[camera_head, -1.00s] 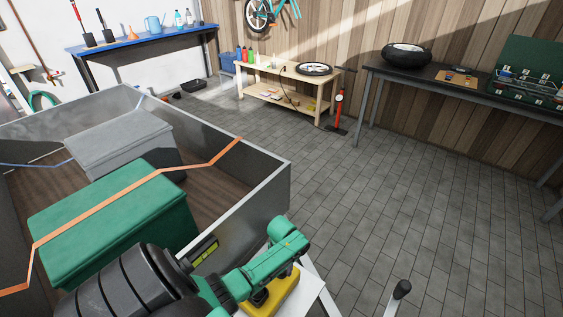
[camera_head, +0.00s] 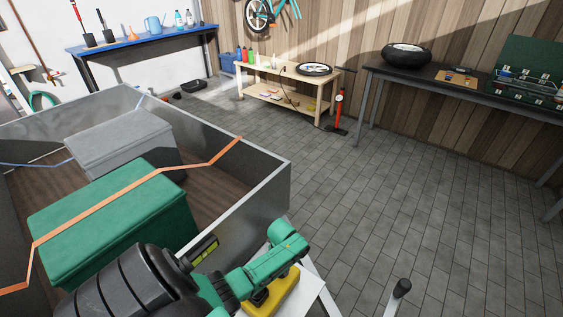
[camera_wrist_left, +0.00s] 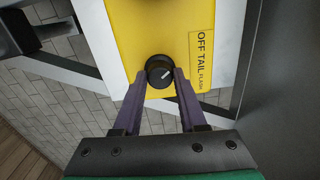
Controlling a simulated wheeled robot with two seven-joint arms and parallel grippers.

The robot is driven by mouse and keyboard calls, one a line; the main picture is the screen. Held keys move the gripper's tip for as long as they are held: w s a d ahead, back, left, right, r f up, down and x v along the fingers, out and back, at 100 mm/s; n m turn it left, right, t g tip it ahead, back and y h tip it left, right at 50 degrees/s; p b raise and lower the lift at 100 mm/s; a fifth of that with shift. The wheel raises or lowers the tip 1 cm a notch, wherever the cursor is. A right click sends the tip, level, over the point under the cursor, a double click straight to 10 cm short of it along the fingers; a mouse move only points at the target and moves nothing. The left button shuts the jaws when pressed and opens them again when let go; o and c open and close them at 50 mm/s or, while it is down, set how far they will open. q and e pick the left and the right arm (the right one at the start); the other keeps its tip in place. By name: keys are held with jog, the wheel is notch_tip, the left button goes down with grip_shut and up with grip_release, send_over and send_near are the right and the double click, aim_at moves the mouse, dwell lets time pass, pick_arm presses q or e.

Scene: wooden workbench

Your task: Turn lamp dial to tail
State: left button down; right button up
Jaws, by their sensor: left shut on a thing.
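The yellow lamp panel (camera_wrist_left: 130,30) fills the upper middle of the left wrist view. Its black round dial (camera_wrist_left: 160,66) has a pale line on its face, slanting toward the upper right. Printed words OFF, TAIL and FLASH (camera_wrist_left: 201,60) run down a strip to the right of the dial. My left gripper (camera_wrist_left: 161,76) has its two purple fingers shut on the dial, one on each side. In the head view, the yellow body (camera_head: 285,293) shows at the bottom, partly under my green arm. The dial is hidden there. My right gripper is not in view.
A grey open-topped cargo box (camera_head: 258,205) stands beside the arm. It holds a green case (camera_head: 110,220) and a grey case (camera_head: 115,143), with an orange strap (camera_head: 100,205) across. The paved floor (camera_head: 400,200) to the right is clear, with benches along the wall.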

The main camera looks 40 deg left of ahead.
pick_arm(q)
jog(key=m+p, duration=0.1)
jog(key=m, duration=0.2)
jog(key=shift+r, duration=0.1)
jog(key=shift+m+p, duration=0.4)
jog(key=shift+m, duration=1.7)
jog(key=shift+c, duration=2.3)
grip_release()
notch_tip(320, 180, up, 14)
jog(key=p, duration=0.5)
jog(key=shift+r, duration=0.2)
